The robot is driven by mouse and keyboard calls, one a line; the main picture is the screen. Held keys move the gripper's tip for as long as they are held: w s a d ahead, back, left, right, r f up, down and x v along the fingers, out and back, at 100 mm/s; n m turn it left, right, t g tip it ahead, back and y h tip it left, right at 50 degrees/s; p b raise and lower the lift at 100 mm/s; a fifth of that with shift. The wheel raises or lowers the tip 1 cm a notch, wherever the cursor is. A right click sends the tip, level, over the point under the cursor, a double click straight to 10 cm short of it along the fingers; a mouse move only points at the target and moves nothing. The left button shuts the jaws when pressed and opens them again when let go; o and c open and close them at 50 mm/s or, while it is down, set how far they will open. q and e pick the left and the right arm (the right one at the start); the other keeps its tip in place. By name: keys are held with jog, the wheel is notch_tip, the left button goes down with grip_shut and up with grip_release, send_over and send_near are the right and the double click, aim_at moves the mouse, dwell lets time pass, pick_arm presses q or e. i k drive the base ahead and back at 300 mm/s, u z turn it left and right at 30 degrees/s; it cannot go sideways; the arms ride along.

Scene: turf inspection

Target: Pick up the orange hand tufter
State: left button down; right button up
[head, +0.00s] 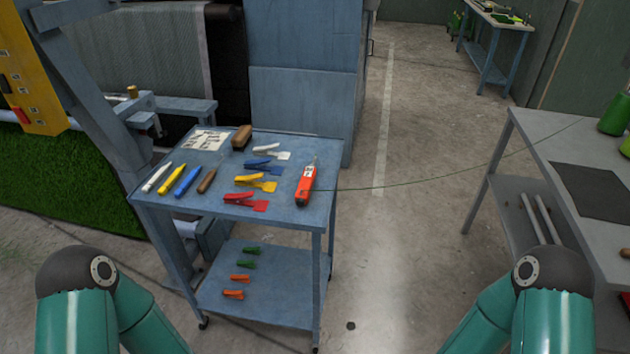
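The orange hand tufter (306,186) lies on the right part of the blue cart's top (275,217). It has an orange-red body with a pale label and a thin tip pointing away from me. A thin green yarn (400,187) runs from near it to the right, towards the grey table. Neither gripper shows in the head view. Only teal and dark arm links of mine show at the bottom left and bottom right, apart from the cart.
Beside the tufter lie red, yellow and blue clips (255,183), several pens (172,180), a brush (242,137) and a paper sheet (205,140). Small clips (240,277) lie on the lower shelf. A grey table (545,130) stands right; bare floor (400,250) lies between.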

aim_at(306, 182)
jog(key=z, duration=0.15)
jog(key=i, duration=0.9)
jog(key=u, duration=1.45)
